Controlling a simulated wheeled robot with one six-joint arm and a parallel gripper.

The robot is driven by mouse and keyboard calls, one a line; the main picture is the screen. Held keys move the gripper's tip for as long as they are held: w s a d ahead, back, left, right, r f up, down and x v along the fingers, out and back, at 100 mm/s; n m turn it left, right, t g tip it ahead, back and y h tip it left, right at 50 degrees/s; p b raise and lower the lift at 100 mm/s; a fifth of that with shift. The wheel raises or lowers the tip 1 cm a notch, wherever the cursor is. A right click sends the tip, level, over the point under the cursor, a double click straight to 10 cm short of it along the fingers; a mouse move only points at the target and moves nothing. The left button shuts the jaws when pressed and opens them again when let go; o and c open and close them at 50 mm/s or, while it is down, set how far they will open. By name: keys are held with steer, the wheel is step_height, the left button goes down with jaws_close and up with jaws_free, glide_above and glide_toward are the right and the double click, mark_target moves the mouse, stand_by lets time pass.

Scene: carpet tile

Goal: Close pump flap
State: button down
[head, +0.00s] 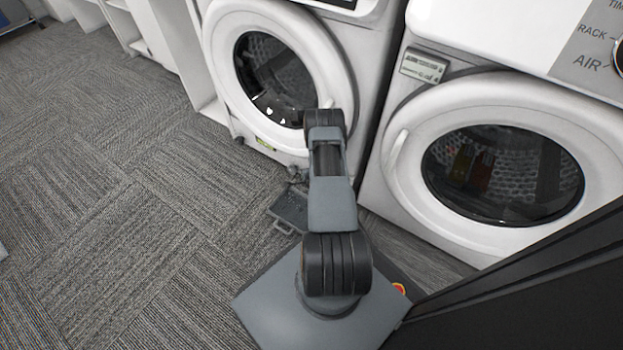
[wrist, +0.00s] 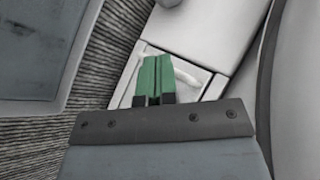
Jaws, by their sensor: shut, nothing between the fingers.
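The pump flap (wrist: 129,82) shows in the wrist view as a pale rectangular panel with a raised rim, low on a white washer front (wrist: 198,32). It seems to stand open, but the angle is hard to tell. My gripper (wrist: 155,64) has green fingers, closed together with nothing between them. The fingers lie over the middle of the panel and hide part of it. I cannot tell whether they touch it. In the head view, my arm reaches down to the left washer (head: 232,18), and the flap is not clearly visible there.
The left washer's round door (head: 335,72) is shut, close above my arm. A second washer (head: 395,215) stands at the right with its door shut. White shelving (head: 168,45) stands at the back left. Open carpet (head: 110,200) fills the left side.

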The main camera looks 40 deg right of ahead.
steer(key=p+v, duration=0.4)
steer(key=v, duration=0.6)
steer(key=shift+s+r, duration=0.25)
steer(key=shift+a, duration=0.15)
